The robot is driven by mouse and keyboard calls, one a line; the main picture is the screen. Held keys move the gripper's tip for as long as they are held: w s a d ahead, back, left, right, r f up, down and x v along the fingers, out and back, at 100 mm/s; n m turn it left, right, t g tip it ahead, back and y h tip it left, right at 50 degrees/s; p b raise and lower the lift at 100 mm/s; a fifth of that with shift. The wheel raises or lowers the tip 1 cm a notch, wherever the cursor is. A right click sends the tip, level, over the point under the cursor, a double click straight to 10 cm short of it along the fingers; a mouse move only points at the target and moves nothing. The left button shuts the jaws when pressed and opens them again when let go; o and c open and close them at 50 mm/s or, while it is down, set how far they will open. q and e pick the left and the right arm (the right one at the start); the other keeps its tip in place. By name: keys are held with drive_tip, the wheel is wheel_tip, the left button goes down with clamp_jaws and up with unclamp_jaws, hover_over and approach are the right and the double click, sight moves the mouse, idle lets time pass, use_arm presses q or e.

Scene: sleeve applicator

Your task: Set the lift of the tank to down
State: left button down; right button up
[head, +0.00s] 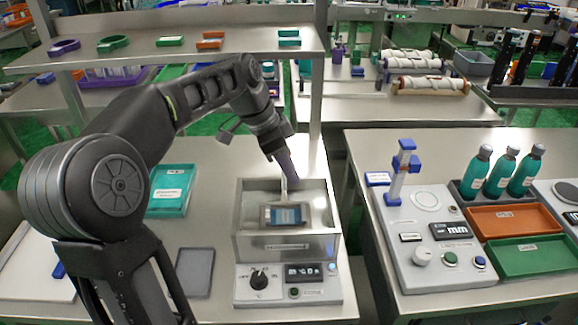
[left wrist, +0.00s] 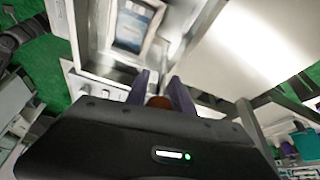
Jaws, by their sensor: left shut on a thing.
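The tank (head: 245,240) is an open metal box on the left bench, above a control panel with a dial and a small display. Inside it lies a tray with a blue-labelled item (head: 287,215), also visible in the left wrist view (left wrist: 130,28). A pale upright rod (head: 284,186) of the lift rises at the tank's back. My left gripper (head: 285,166), with purple fingers, is at the top of this rod. In the left wrist view, its fingers (left wrist: 159,92) are shut on an orange-brown knob (left wrist: 158,102), the lift's handle. My right gripper is not in view.
A teal tray (head: 171,186) and a grey plate (head: 195,272) lie left of the tank. Across a gap, the right bench (head: 362,145) holds a device, bottles (head: 475,172) and orange and green trays.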

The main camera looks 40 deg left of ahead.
use_arm(q)
drive_tip(key=c, duration=1.1)
unclamp_jaws()
drive_tip(key=shift+r, duration=0.2)
drive_tip(key=v, duration=0.7)
drive_tip(key=shift+s+a+r, duration=0.15)
drive_tip(key=shift+r, duration=0.1)
drive_tip(key=shift+c, duration=0.3)
